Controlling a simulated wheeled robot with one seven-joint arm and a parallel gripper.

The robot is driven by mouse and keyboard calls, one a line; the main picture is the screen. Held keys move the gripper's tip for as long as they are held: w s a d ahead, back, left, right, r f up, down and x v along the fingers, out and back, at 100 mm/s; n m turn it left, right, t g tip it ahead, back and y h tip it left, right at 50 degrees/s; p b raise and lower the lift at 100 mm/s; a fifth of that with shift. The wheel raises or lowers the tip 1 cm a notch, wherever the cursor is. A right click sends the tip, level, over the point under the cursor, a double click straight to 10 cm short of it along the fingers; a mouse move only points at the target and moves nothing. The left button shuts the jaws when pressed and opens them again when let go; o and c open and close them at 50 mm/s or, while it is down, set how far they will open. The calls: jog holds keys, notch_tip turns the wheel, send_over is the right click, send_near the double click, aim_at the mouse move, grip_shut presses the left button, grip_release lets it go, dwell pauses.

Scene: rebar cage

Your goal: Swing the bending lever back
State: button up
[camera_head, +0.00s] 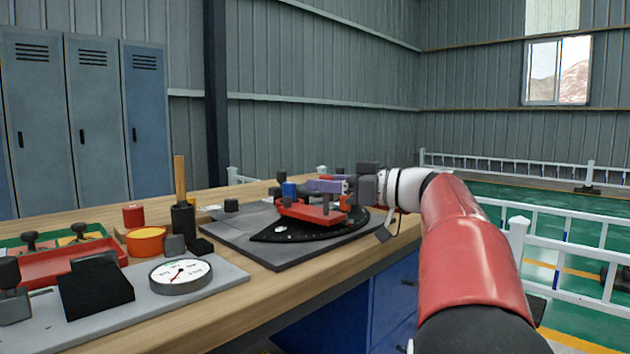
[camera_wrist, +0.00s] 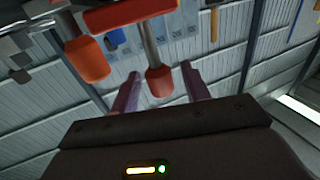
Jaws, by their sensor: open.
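The bending lever (camera_head: 312,212) is a red bar over a black rounded plate (camera_head: 285,232) on the workbench. In the wrist view the red bar (camera_wrist: 130,14) is at the top, with a metal rod leading to an orange-red grip (camera_wrist: 160,82). My gripper (camera_head: 318,186) reaches in from the right above the lever. In the wrist view its purple fingers (camera_wrist: 160,72) are apart, one on each side of that grip in the picture. I see no clear contact. A second orange-red grip (camera_wrist: 86,60) is to the left, outside the fingers. The lever's pivot is not clear.
A grey base plate (camera_head: 268,256) carries the bender. To its left are a dial gauge (camera_head: 181,274), an orange cup (camera_head: 146,241), a wooden-handled hammer (camera_head: 181,205) and a red tray (camera_head: 62,264). White railings (camera_head: 565,226) stand at right.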

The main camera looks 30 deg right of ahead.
jog(key=shift+x, duration=1.25)
grip_shut()
